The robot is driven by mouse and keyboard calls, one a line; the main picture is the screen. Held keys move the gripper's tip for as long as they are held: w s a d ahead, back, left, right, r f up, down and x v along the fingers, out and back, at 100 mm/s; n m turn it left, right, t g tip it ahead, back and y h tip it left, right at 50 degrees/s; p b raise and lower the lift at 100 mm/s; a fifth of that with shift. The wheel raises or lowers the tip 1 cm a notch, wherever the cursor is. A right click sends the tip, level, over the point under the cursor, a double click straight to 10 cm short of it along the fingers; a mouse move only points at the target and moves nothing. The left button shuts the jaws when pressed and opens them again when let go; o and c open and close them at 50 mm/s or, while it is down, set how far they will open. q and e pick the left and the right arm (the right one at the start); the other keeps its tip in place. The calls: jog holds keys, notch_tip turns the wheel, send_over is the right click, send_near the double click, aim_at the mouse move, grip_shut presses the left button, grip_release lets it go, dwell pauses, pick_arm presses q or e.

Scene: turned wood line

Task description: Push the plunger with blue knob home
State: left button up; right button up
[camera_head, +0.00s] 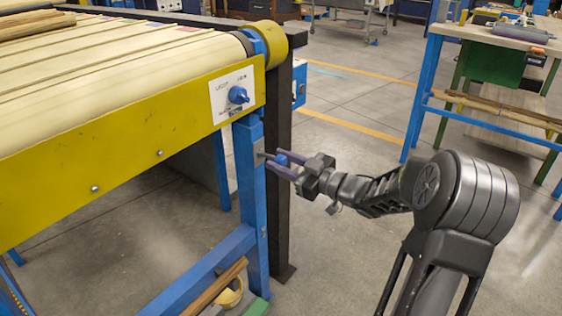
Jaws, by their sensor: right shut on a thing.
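My right gripper (272,162) reaches in from the right to the blue front leg of the conveyor. Its two fingers are shut around a small blue knob (282,159), partly hidden between them. A short grey part shows between the fingertips and the blue leg (248,180); how far the plunger stands out cannot be told. Another blue knob (238,95) sits on a white panel (222,98) on the yellow side rail above. My left gripper is not in view.
The conveyor (110,140) with its yellow rail fills the left. A dark post (279,215) stands just behind the blue leg. Wooden pieces and a tape roll (231,294) lie low by the frame. A blue-legged workbench (425,85) stands at upper right; the floor between is clear.

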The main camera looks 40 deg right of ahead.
grip_shut()
dwell(0.8)
